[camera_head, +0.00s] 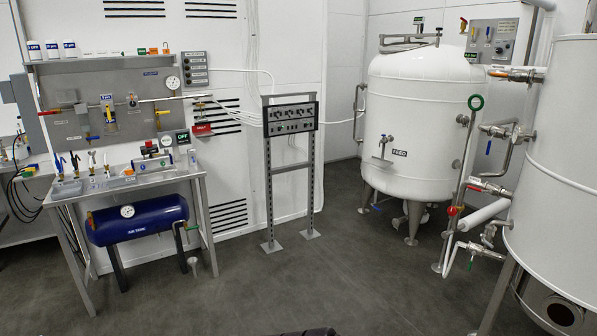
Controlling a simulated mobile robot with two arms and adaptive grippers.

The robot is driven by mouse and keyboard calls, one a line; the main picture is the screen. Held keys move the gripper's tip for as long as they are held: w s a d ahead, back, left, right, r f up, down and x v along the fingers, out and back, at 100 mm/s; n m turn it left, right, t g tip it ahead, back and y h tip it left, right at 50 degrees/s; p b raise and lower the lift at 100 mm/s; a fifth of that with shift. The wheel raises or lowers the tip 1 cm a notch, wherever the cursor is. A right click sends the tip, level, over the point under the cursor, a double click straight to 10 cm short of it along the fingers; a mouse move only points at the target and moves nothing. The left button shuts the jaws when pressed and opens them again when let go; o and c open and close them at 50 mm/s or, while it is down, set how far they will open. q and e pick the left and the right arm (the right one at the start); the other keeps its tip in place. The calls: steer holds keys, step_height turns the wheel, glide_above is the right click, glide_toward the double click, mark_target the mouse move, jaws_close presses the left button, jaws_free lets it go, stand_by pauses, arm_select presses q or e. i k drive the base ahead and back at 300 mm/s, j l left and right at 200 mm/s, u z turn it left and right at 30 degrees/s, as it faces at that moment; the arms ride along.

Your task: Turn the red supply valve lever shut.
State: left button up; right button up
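Several red valve parts show, and I cannot tell by label which is the supply valve. A red-handled valve (474,180) sits on a short pipe at the left side of the big right tank. A red part (202,129) is on the wall board at left. Lever angles are too small to read. Neither of my grippers is in view.
A white feed tank (410,115) stands on legs at the back. A large tank (565,160) with several pipes fills the right edge. A workbench (125,186) with a blue cylinder below is at left, and a control stand (291,120) is mid-room. The floor (330,270) in front is clear.

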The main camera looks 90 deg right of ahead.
mark_target(490, 192)
steer(key=z, duration=3.75)
steer(key=i+z, duration=0.15)
steer(key=i+j+u, duration=0.1)
steer(key=i+u, duration=0.15)
steer(key=i, duration=0.75)
steer(key=i+u, duration=0.3)
steer(key=i, duration=0.75)
steer(key=i+z, duration=0.1)
steer(key=i, duration=0.4)
steer(key=i+j, duration=0.15)
steer(key=i, duration=0.35)
steer(key=i+j+z, duration=0.15)
steer(key=i, duration=0.35)
steer(key=i+j, duration=0.1)
steer(key=i, duration=0.4)
steer(key=i+j+z, duration=0.15)
steer(key=i+z, duration=0.15)
steer(key=z, duration=0.2)
steer(key=i+j+z, duration=0.25)
steer(key=z, duration=0.2)
steer(key=i+j+z, duration=0.15)
steer(key=j+z, duration=0.2)
steer(key=z, duration=0.15)
steer(key=i+j+z, duration=0.15)
steer(key=j+z, duration=0.35)
steer(key=l, duration=0.1)
